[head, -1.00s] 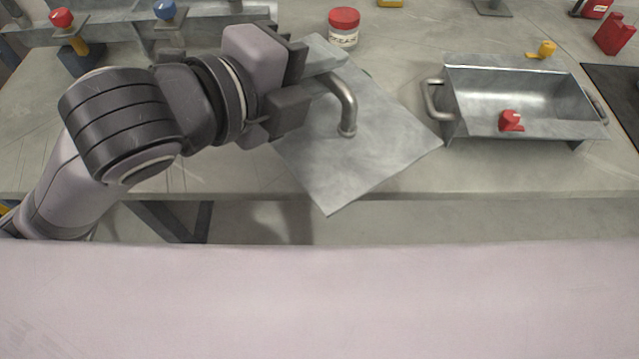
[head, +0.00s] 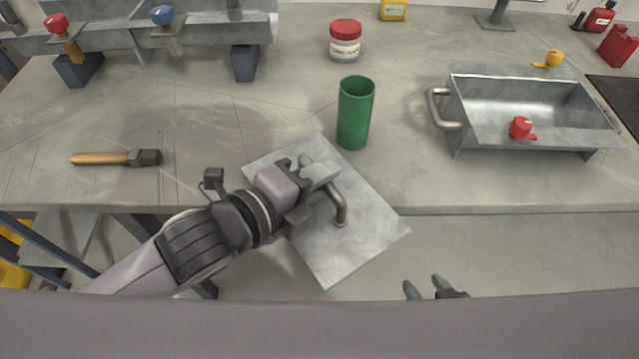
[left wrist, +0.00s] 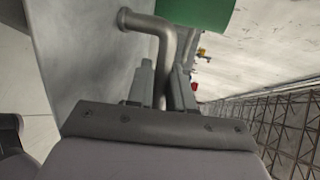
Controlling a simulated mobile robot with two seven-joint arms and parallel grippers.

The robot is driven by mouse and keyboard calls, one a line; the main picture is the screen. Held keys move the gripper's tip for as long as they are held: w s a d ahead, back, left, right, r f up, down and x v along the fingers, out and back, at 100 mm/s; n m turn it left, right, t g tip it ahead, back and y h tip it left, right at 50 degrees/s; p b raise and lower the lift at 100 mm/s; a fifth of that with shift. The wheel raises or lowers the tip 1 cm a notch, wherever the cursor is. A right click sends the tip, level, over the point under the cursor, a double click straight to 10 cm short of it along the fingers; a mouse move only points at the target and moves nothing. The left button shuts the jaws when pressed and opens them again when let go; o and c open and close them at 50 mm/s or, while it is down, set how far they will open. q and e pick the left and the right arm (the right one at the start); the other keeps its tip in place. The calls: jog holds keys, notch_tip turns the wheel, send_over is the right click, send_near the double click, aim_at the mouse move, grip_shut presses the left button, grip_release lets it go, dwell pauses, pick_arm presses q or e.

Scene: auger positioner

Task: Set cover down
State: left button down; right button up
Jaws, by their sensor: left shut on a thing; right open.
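The cover, a flat square grey metal plate (head: 355,250) with a bent tube handle (head: 341,212), is in the head view at the table's front edge. Part of it overhangs that edge; I cannot tell whether it touches the table. My left gripper (head: 320,180) is shut on the handle. In the left wrist view the handle (left wrist: 163,45) runs between the fingers (left wrist: 163,88), with the plate (left wrist: 75,45) at left. My right gripper (head: 428,287) is open and empty below the table's front edge, only its fingertips showing.
A green cup (head: 355,112) stands just behind the cover. A metal trough (head: 530,105) with side handles and a red part stands at right. A hammer (head: 115,158) lies at left, a red-lidded jar (head: 345,42) at the back. The table between cup and trough is clear.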

pick_arm(q)
jog(key=shift+f, duration=0.55)
jog(key=shift+f, duration=0.2)
jog(key=c, duration=1)
grip_release()
